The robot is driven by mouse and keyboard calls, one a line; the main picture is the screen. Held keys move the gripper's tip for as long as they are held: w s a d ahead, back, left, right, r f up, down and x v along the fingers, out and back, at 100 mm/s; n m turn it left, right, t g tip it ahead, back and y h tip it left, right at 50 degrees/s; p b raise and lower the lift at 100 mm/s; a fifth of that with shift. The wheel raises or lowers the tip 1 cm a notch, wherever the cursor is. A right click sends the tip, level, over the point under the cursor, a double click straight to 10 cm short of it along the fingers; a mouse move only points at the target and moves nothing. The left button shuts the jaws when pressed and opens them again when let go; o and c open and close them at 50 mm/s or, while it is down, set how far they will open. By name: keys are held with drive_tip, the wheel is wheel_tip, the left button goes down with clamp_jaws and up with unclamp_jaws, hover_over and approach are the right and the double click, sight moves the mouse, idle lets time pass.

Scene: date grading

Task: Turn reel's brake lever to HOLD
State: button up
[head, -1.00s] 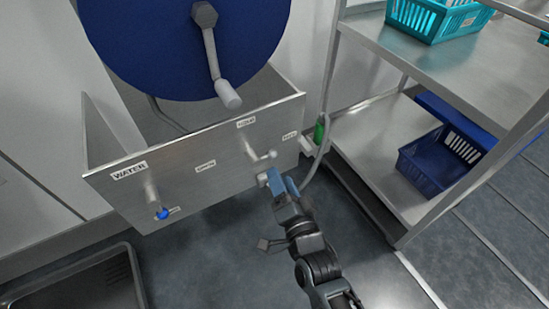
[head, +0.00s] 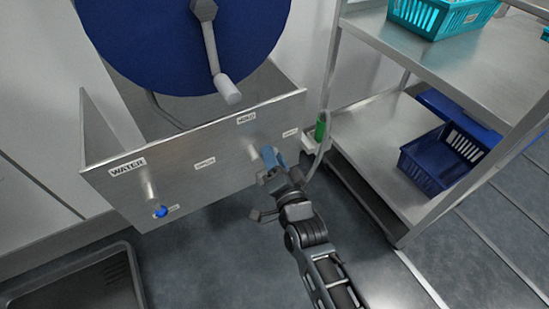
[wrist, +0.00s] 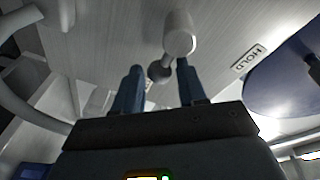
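The reel's brake lever (wrist: 180,36) shows in the wrist view as a pale round post with a short arm ending in a dark knob (wrist: 159,72). In the head view my gripper mostly hides it. The HOLD label (head: 246,117) is on the metal panel, up and left of my gripper; it also shows in the wrist view (wrist: 248,58). My gripper (head: 271,158) is at the panel's right part. Its two blue fingers (wrist: 159,88) are apart, with the knob between them in the picture; contact cannot be told.
The metal panel (head: 210,178) carries a WATER label (head: 128,166) and a blue-ended handle (head: 160,211) at left. The blue reel (head: 150,45) and its crank (head: 220,75) are above. A hose and green nozzle (head: 320,129) hang right, beside a shelf rack (head: 375,145).

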drive_tip(key=shift+f, duration=0.1)
drive_tip(key=c, duration=0.7)
drive_tip(key=shift+s+a+r+n+y+b, duration=0.4)
drive_tip(key=shift+r+n+y, duration=0.25)
drive_tip(key=shift+n, duration=2.7)
drive_tip(key=shift+s+a+r+n+y+b, duration=0.3)
drive_tip(key=shift+a+r+n+y, duration=0.3)
drive_tip(key=shift+n, duration=2.8)
drive_tip(key=shift+s+a+r+n+y+b, duration=0.45)
drive_tip(key=shift+n+y, duration=0.3)
drive_tip(key=shift+n, duration=2.6)
drive_tip(key=shift+w, duration=0.1)
